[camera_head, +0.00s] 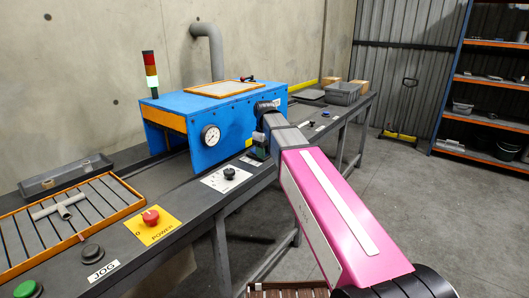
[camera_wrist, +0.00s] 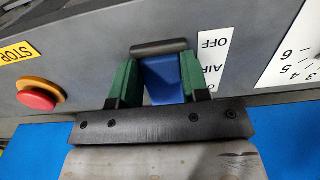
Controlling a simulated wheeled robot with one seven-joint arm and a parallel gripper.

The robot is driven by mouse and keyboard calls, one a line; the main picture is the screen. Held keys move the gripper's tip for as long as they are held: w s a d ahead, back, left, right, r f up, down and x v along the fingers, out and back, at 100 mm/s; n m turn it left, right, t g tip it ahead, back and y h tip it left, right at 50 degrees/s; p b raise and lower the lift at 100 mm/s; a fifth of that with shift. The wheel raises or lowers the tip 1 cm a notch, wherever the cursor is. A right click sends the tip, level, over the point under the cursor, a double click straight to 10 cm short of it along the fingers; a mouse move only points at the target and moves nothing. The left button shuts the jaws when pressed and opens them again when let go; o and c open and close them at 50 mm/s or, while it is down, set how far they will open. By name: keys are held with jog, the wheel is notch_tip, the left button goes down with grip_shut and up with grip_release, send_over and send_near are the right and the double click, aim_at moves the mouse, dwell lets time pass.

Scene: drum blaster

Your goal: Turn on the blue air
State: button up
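In the wrist view, a blue handle (camera_wrist: 163,80) sits on the grey panel beside a white label (camera_wrist: 214,58) reading OFF and AIR. A dark cylindrical bar (camera_wrist: 160,47) crosses its far end. The green fingers of my gripper (camera_wrist: 160,85) stand on both sides of the blue handle, with no clear gap on either side, so my gripper looks shut on it. In the head view, my gripper (camera_head: 258,150) is at the bench's front panel, by the right end of the blue machine (camera_head: 190,147). My arm hides the handle there.
A red mushroom button (camera_wrist: 38,95) under a STOP label is left of my gripper in the wrist view. A dial scale (camera_wrist: 292,55) is at the right.

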jog(key=shift+c, duration=0.6)
jog(key=shift+w+a+r+g+h, duration=0.2)
jog(key=shift+g+h, duration=0.1)
jog(key=shift+h, duration=0.1)
jog(key=shift+r+g+h, duration=0.1)
jog(key=shift+g+h, duration=0.4)
jog(key=shift+h, duration=0.1)
jog(key=o, duration=0.9)
jog(key=shift+r, duration=0.1)
jog(key=v, duration=1)
jog(key=shift+a+r, duration=0.1)
jog(key=shift+r, duration=0.15)
